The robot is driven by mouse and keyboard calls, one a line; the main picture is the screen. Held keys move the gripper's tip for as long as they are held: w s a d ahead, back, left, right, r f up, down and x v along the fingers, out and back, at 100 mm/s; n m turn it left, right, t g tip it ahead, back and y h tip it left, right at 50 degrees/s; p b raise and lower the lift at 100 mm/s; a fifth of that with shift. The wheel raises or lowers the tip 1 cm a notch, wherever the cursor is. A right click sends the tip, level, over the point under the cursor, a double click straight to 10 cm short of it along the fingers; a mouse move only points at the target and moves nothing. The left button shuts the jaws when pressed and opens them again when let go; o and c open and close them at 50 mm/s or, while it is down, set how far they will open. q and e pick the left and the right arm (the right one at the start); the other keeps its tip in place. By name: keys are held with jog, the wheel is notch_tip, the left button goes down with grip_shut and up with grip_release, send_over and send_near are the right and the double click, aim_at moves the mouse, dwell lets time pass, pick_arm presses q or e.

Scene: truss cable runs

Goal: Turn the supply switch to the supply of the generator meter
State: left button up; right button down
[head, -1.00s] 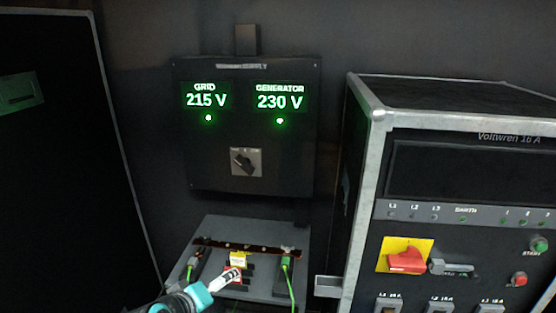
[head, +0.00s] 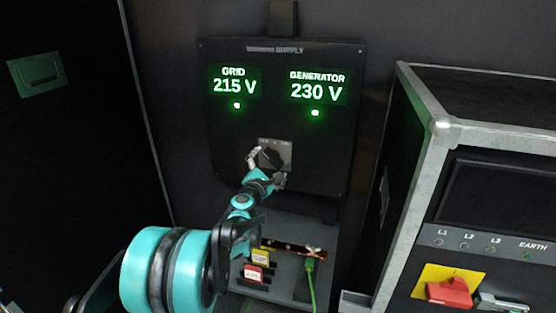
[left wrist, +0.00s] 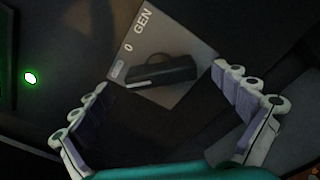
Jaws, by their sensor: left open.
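The supply panel (head: 222,140) is a black box on the wall. Its grid meter (head: 234,87) reads 215 V and its generator meter (head: 316,92) reads 230 V, each with a lit green lamp. The black supply switch (head: 271,157) sits on a grey plate below them, partly covered by my left gripper (head: 267,167). In the left wrist view the switch knob (left wrist: 163,72) shows between the open, empty fingers, apart from them. My right gripper is not in view.
Below the panel is a grey shelf (head: 325,237) with a copper bar, a green cable (head: 311,280) and yellow and red tags (head: 260,258). A metal-edged generator case (head: 420,170) with a red rotary handle (head: 449,292) stands at the right. A dark cabinet (head: 70,150) is at the left.

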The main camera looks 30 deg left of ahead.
aim_at(272, 160)
pick_arm(q)
jog(key=shift+x, duration=1.8)
jog(key=c, duration=1.2)
jog(key=shift+o, duration=0.2)
